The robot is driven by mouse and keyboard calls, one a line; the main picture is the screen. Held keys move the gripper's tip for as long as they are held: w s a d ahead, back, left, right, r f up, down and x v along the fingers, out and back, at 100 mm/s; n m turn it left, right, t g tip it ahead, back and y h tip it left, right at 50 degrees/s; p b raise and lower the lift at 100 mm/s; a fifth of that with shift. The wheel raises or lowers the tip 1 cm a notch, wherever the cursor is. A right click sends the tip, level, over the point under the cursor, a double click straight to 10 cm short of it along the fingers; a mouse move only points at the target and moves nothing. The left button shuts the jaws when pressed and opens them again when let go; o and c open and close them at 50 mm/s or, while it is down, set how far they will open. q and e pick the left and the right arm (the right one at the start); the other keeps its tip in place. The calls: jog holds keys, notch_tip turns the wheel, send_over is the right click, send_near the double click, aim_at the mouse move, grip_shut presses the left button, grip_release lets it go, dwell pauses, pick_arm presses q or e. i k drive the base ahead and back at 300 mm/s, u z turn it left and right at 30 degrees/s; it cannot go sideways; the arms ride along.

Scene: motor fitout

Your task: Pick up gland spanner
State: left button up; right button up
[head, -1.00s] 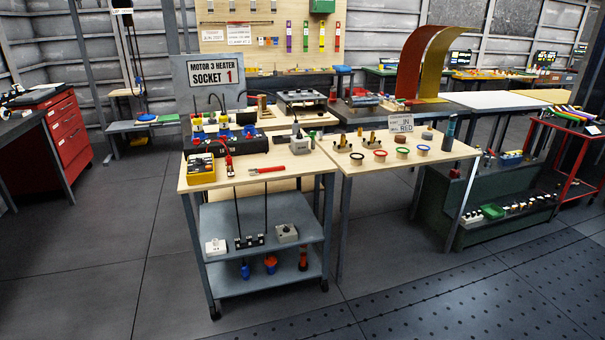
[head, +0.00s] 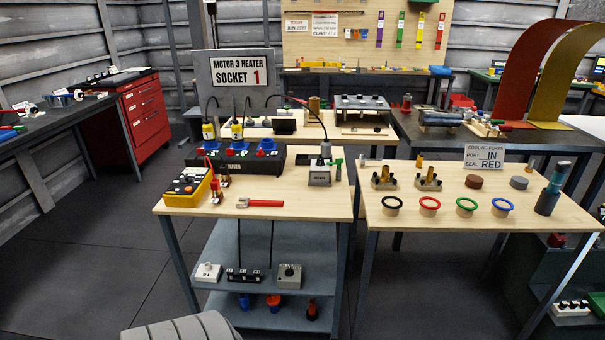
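A spanner with a red handle and a grey open jaw (head: 260,203) lies flat on the light wooden top of the left workbench (head: 325,208), near its front edge. Its jaw points left. It is the only spanner-like tool I can make out on this bench, and I take it to be the gland spanner. Neither of my grippers shows in the head view, so their state is hidden. A grey rounded part at the bottom left edge seems to be part of my arm.
A yellow meter (head: 188,187) lies left of the spanner. A black socket box (head: 235,160) and a grey gland unit (head: 319,174) stand behind it. The right bench (head: 430,215) carries coloured rings and fittings. Floor is open at left.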

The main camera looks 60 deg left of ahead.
aim_at(262, 203)
jog(key=u, duration=0.25)
jog(key=i, duration=1.4)
jog(key=u, duration=1.35)
jog(key=i, duration=0.9)
jog(key=u, duration=0.85)
